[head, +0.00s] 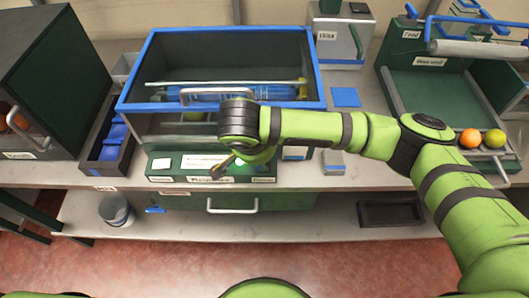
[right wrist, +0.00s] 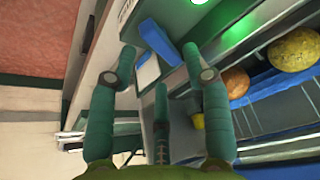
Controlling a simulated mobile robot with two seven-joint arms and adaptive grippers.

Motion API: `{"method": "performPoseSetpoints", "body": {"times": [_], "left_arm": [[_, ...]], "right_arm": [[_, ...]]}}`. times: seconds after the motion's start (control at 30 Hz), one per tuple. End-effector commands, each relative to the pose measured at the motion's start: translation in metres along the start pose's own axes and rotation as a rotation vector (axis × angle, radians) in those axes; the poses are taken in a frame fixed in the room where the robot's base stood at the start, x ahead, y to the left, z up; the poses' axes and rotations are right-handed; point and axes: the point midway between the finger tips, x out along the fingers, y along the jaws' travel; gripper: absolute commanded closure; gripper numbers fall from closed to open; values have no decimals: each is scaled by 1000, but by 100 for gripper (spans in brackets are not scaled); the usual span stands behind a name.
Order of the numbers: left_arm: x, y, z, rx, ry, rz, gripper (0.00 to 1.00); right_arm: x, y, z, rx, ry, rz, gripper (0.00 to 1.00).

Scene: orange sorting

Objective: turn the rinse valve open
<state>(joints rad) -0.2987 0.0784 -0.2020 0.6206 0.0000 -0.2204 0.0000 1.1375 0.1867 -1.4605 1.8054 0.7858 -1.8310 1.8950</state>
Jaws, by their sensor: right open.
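The rinse valve is not clearly identifiable. A blue bar (right wrist: 158,42), possibly its handle, lies between the fingertips of my right gripper in the right wrist view, with a pale block beside it. My right gripper (right wrist: 158,62) is open, with nothing seen held between its fingers. In the head view my right gripper (head: 222,168) hangs in front of the blue-rimmed washing tank (head: 140,106), over the green control panel (head: 205,179). My wrist hides part of that panel. A green lamp (right wrist: 238,35) glows beside the fingers. My left gripper is not in view.
Fruit lies in the tank, including an orange one (right wrist: 236,82) and a yellow one (right wrist: 295,50). A dark green cabinet (head: 62,75) stands left, with a blue-lined tray (head: 108,150) beside it. A green chute unit (head: 432,95) stands right. A blue pad (head: 345,97) lies behind my arm.

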Motion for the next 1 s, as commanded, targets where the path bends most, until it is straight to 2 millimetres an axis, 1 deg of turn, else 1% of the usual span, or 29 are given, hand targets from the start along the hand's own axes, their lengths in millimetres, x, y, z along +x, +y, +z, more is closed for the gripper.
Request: {"method": "performPoseSetpoints", "body": {"times": [0.1, 0.23, 0.37, 0.57, 0.7, 0.9, 1.0], "left_arm": [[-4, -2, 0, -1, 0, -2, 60], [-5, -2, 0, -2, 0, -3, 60], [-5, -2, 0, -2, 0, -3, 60], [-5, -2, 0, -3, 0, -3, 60], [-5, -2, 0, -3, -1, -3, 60], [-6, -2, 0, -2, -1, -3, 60], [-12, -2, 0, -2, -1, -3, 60]], "right_arm": [[17, 1, 0, -1, -1, 2, 51], [30, 0, 0, -1, -1, 0, 51], [35, 0, 0, -2, 0, -2, 51], [35, 0, 0, -2, -1, -2, 51], [35, 0, 0, -2, -1, -2, 100], [35, 0, 0, -5, -2, -3, 100], [34, 1, 0, -37, -6, -16, 100]]}}
